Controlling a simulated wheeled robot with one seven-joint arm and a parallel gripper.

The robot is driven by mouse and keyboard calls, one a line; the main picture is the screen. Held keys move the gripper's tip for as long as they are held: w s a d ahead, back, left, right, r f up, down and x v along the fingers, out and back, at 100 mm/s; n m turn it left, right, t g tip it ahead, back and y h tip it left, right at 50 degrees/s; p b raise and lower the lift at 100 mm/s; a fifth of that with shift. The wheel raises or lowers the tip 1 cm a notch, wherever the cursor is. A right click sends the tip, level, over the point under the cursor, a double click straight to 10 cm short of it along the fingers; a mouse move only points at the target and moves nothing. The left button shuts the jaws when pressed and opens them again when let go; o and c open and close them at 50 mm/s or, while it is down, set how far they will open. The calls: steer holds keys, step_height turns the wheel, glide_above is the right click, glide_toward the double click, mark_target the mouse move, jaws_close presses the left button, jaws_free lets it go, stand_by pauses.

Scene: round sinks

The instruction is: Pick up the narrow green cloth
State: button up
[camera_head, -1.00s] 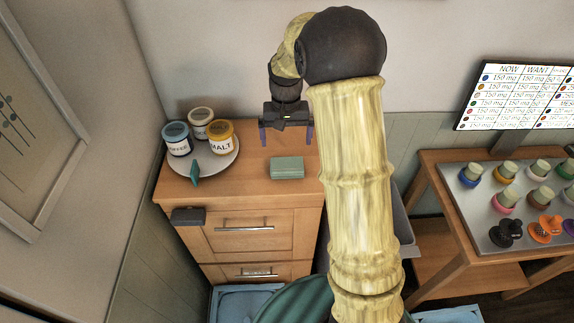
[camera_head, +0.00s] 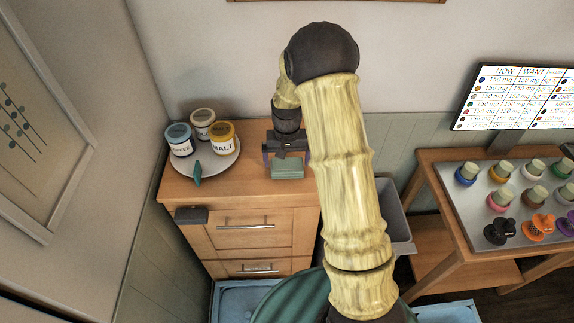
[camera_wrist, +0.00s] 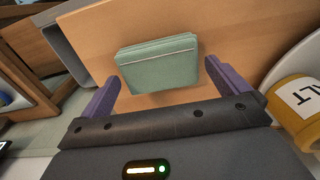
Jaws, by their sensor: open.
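The green cloth (camera_head: 287,172) is a small folded light-green block lying flat on the wooden cabinet top. It also shows in the wrist view (camera_wrist: 160,68), with a pale line along one edge. My gripper (camera_head: 286,158) is open, with its purple fingers pointing down just above the cloth. In the wrist view my gripper's fingers (camera_wrist: 163,78) stand apart on either side of the cloth's near end, with nothing held. In the head view the gripper hides the cloth's back part.
A round grey tray (camera_head: 219,168) with several labelled jars (camera_head: 222,138) stands left of the cloth. A dark green upright piece (camera_head: 197,173) is at its front edge. A grey bin (camera_head: 392,195) is right of the cabinet. The cabinet top between tray and cloth is clear.

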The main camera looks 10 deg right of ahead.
mark_target(287, 164)
steer(key=shift+f+p, duration=0.3)
steer(key=shift+f, duration=1.1)
steer(key=c, duration=0.8)
steer(key=shift+o, duration=0.2)
steer(key=shift+r, duration=0.1)
step_height(287, 164, up, 10)
steer(key=b, duration=0.3)
